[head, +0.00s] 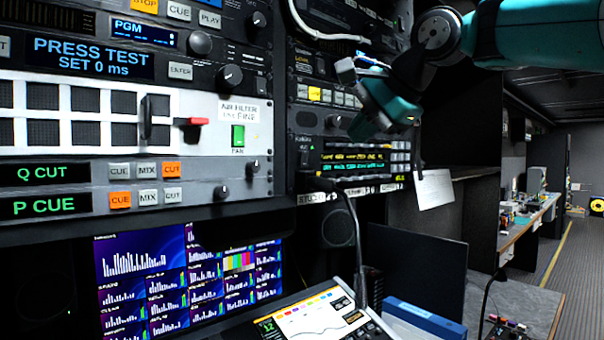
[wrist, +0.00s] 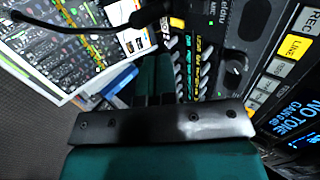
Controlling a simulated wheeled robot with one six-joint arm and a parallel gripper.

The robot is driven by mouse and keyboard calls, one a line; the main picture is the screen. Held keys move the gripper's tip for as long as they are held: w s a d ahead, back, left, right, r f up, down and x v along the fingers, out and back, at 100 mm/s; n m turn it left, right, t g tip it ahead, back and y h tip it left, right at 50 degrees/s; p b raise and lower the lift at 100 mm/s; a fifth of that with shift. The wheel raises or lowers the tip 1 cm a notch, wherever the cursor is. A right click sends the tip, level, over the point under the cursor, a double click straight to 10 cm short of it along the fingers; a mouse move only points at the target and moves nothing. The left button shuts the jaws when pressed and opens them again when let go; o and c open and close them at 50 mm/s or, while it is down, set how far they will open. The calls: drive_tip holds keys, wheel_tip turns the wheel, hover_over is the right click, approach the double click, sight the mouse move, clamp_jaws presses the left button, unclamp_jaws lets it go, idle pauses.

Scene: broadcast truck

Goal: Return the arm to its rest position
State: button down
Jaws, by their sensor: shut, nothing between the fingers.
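My teal arm (head: 530,35) comes in from the upper right in the head view and bends down at a grey joint. In the wrist view my gripper (wrist: 155,90) shows as a dark bar with teal parts, shut and empty. Part of the rack's button rows is hidden behind the wrist in the head view.
A gooseneck microphone (head: 352,235) rises near the rack. A control panel (head: 310,318), a blue binder (head: 425,318) and a dark monitor (head: 415,265) are below. A paper sheet (head: 434,189) hangs right of the rack. An open aisle (head: 545,270) lies at far right.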

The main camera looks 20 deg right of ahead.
drive_tip(key=s+a+f+n+g+y+b, duration=0.1)
drive_tip(key=s+a+f+n+g+b, duration=0.15)
drive_tip(key=a+f+n, duration=0.45)
drive_tip(key=s+a+f+n+g+y+b, duration=0.1)
drive_tip(key=s+a+f+n+g, duration=0.2)
drive_tip(key=f, duration=0.8)
drive_tip(key=s+a+f+n+g+b, duration=0.1)
drive_tip(key=s+a+f+n+g, duration=0.1)
drive_tip(key=s+f+n, duration=0.4)
drive_tip(key=s+a+f+n+g+b, duration=0.1)
drive_tip(key=s+f+n, duration=0.4)
drive_tip(key=s+f, duration=0.6)
drive_tip(key=a+f+g, duration=0.1)
drive_tip(key=a, duration=0.1)
drive_tip(key=shift+a+f+n+h, duration=0.3)
drive_tip(key=shift+a+n+h, duration=0.05)
drive_tip(key=shift+n+h, duration=0.05)
